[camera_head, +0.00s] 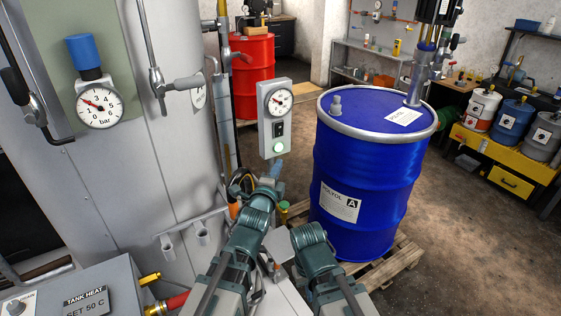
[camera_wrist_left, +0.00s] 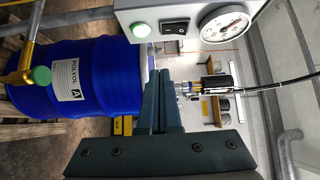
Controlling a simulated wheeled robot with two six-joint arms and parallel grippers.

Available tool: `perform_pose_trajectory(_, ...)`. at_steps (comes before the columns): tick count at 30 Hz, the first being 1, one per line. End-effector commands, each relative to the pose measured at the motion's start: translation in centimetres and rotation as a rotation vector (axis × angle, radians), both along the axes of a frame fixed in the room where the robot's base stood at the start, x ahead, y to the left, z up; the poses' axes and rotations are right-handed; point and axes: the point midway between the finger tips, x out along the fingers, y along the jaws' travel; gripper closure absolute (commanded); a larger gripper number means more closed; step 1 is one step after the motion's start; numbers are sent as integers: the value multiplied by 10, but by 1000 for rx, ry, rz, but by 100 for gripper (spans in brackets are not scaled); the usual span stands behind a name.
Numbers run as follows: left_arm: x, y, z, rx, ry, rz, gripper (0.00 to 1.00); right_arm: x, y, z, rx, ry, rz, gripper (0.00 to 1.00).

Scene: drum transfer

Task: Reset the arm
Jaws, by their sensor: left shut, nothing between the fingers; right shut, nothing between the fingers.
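My left gripper (camera_head: 276,170) is shut and empty, just below the grey gauge box (camera_head: 277,118) with its dial and green button. In the left wrist view its dark teal fingers (camera_wrist_left: 165,75) lie together, with the gauge box (camera_wrist_left: 180,22) and green button (camera_wrist_left: 141,30) beyond them; I cannot tell whether they touch it. My right arm (camera_head: 312,240) is low, in front of the blue drum's pallet, and its fingers are mostly hidden behind its wrist. No object shows in either gripper.
A blue POLYOL drum (camera_head: 365,180) stands on a wooden pallet (camera_head: 398,262) to the right, with a pump in its top. The tank (camera_head: 150,120) stands left, above a tank-heat box (camera_head: 80,285). A red drum (camera_head: 252,75) is behind. Open floor lies right.

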Motion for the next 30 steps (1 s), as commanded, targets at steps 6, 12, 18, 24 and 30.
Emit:
perform_pose_trajectory(6,0,0,0,0,0,0,100,0,0,0,0,0,0,100)
perform_pose_trajectory(12,-3,-2,-18,-58,97,10,100,0,0,0,0,0,0,100)
perform_pose_trajectory(18,-34,-5,-97,-306,516,128,100,0,0,0,0,0,0,100)
perform_pose_trajectory(24,-105,-2,-172,-552,956,416,100,0,0,0,0,0,0,100)
perform_pose_trajectory(30,-189,7,-210,-697,1258,805,100,0,0,0,0,0,0,100)
